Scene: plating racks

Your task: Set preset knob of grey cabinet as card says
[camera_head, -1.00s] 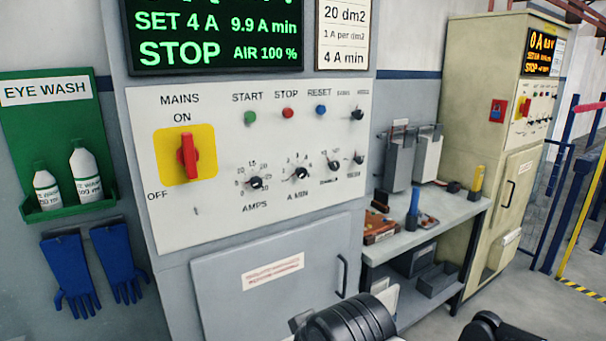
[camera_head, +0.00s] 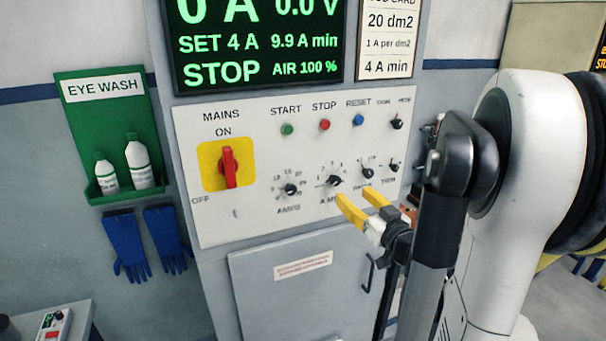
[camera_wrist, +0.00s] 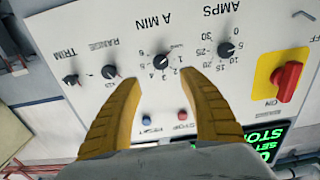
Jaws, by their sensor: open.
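The grey cabinet's white panel (camera_head: 240,130) carries the AMPS knob (camera_head: 290,189) and the A MIN knob (camera_head: 334,181), both black. They also show, upside down, in the wrist view as the AMPS knob (camera_wrist: 226,50) and the A MIN knob (camera_wrist: 161,62). The card (camera_head: 388,45) reads 20 dm2, 1 A per dm2, 4 A min. In the wrist view the A MIN knob lies ahead between the fingertips (camera_wrist: 158,78), apparently ungripped.
A red MAINS switch (camera_head: 229,167) is on the panel's left. The green START (camera_head: 287,129), red STOP (camera_head: 324,125) and blue RESET (camera_head: 358,120) buttons sit above the knobs. Two smaller knobs (camera_head: 367,173) (camera_head: 393,167) are to the right. A cabinet door handle (camera_head: 368,275) is below.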

